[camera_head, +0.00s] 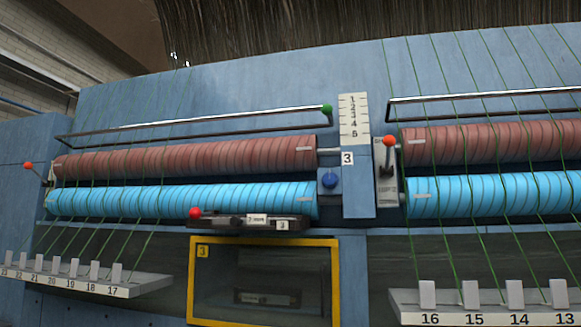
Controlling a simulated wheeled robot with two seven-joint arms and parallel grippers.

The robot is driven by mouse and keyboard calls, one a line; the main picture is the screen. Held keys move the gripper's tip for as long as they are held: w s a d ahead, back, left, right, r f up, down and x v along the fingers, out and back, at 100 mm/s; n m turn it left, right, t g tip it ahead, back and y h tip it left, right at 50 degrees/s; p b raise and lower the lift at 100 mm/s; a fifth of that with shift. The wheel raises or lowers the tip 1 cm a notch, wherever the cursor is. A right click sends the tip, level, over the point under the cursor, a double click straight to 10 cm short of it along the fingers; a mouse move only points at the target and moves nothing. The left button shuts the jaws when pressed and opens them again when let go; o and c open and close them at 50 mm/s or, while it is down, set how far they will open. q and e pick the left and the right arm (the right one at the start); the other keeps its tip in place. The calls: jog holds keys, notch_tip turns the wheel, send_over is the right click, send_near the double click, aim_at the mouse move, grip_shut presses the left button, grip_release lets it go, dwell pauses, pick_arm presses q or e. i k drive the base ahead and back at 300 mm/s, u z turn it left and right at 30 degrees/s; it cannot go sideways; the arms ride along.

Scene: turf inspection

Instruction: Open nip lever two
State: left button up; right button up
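A lever with a red-orange knob (389,141) stands upright on a pale labelled plate (386,178) at the left end of the right roller pair. A second lever with a red-orange knob (28,166) tilts up to the left at the left end of the left roller pair. I see no legible "two" on either lever, so I cannot tell which is nip lever two. Each roller pair has a dark red upper roller (190,157) and a blue lower roller (180,201); whether they touch is unclear. Neither of my grippers is in view.
A dark device with a red knob (195,212) sits below the left rollers, above a yellow-framed window (336,285) marked 3. Metal bars (200,124) run above the rollers. Green yarns cross the rollers down to numbered guide shelves (480,317).

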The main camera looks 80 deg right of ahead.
aim_at(390, 140)
jog(key=z, duration=3.3)
jog(key=k, duration=0.3)
jog(key=u, duration=0.3)
